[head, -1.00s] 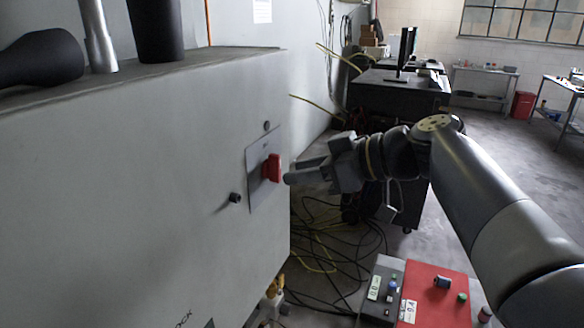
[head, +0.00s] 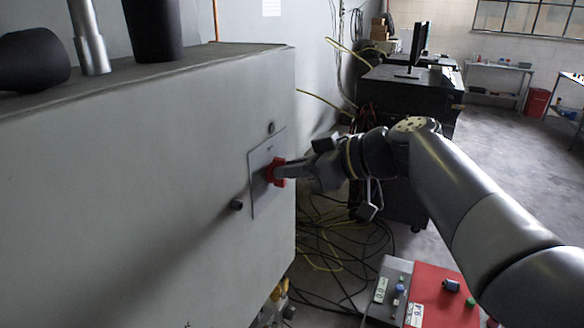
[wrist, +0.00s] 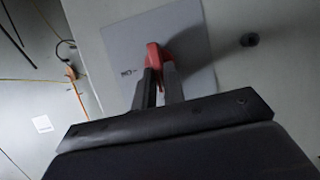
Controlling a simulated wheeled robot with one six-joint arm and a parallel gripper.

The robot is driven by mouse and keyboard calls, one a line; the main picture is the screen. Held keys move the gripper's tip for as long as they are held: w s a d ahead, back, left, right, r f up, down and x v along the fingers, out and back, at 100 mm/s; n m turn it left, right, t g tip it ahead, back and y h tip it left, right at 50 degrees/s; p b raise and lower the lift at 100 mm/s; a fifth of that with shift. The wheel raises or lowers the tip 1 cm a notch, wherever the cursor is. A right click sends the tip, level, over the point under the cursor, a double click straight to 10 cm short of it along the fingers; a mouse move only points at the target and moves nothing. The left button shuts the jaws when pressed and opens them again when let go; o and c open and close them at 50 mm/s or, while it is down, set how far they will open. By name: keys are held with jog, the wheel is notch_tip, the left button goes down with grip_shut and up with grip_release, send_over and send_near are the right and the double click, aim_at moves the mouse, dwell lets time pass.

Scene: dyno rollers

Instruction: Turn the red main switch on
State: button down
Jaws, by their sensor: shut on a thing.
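The red main switch (head: 275,172) sits on a grey plate (head: 262,190) on the side of the large grey cabinet. My gripper (head: 288,170) reaches it from the right, and its fingertips are at the red handle. In the wrist view the red switch (wrist: 157,54) lies between the two fingers of my gripper (wrist: 159,74), which are closed on it. The fingers hide part of the handle. A small label beside the switch shows in the wrist view, but I cannot read it clearly.
A red and grey control box (head: 440,300) stands below my arm. Cables (head: 335,240) lie on the floor behind. A dark desk with a monitor (head: 414,50) stands at the back.

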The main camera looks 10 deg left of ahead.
dwell(0.4)
jog(key=shift+w+d+f+m+g+y+p, duration=0.1)
jog(key=shift+w+f+m+g+y+p, duration=0.2)
jog(key=shift+m+g+y, duration=1.3)
jog(key=shift+w+d+f+m+g+y+p, duration=0.1)
jog(key=shift+w+f+m+g+y+p, duration=0.15)
jog(key=shift+m, duration=2.6)
jog(key=shift+w+d+f+m+g+y+p, duration=0.1)
jog(key=shift+w+f+m+g+y+p, duration=0.45)
jog(key=shift+m, duration=1.7)
jog(key=shift+s+r+g+b, duration=0.15)
jog(key=shift+s+g+b, duration=0.1)
jog(key=shift+g+b, duration=0.1)
jog(key=c, duration=1.5)
grip_release()
